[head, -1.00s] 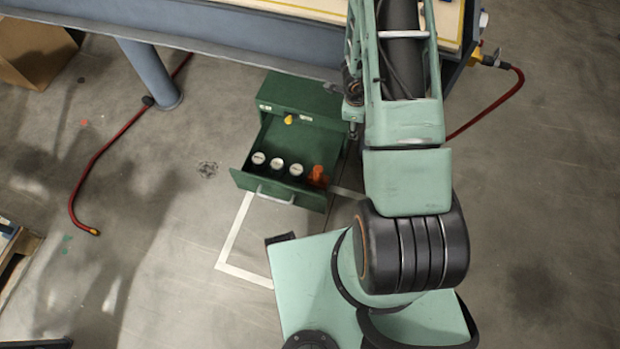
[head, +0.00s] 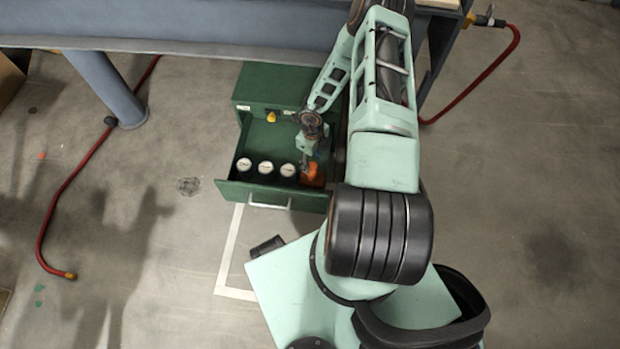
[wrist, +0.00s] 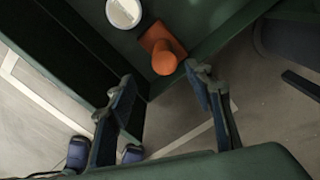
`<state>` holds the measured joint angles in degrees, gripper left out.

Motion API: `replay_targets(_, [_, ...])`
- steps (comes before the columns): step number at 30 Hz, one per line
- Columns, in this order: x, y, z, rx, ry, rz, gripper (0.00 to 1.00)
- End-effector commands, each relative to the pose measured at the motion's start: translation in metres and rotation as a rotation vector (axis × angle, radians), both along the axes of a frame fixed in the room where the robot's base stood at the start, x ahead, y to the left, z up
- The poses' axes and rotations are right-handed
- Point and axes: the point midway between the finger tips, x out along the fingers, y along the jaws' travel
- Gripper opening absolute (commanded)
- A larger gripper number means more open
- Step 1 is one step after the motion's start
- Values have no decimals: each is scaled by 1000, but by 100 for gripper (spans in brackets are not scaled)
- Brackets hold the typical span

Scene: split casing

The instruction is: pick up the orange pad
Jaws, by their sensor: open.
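The orange pad (head: 313,176) lies in the front right corner of the open green drawer (head: 230,191). In the wrist view the orange pad (wrist: 155,38) is a flat square base with a rounded orange upright part on it. My gripper (head: 306,168) is over that corner of the drawer in the head view and partly covers the pad. In the wrist view my gripper (wrist: 160,95) is open and empty, with its two fingers spread apart. The pad shows beyond the fingertips, not between them. The gap in height between fingers and pad is hard to tell.
Several white-topped dark cylinders (head: 265,168) stand in the drawer left of the pad; one white top (wrist: 123,12) shows in the wrist view. The drawer's walls are close around the pad. A blue-grey bench (head: 200,45) stands behind. A red hose (head: 70,185) lies on the floor at left.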

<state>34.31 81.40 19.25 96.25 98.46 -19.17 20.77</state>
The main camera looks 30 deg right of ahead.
Motion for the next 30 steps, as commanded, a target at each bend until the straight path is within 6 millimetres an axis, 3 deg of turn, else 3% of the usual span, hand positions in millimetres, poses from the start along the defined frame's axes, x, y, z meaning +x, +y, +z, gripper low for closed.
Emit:
replay_targets(3, [-1, 0, -25, 0, 2, 1, 47])
replay_targets(11, [2, -2, -45, -1, 0, 0, 47])
replay_targets(19, [7, -5, -83, 0, 1, -1, 47])
replay_targets(27, [8, -5, -85, -2, -1, 0, 47])
replay_targets(30, [8, -5, -85, -2, -1, 0, 38])
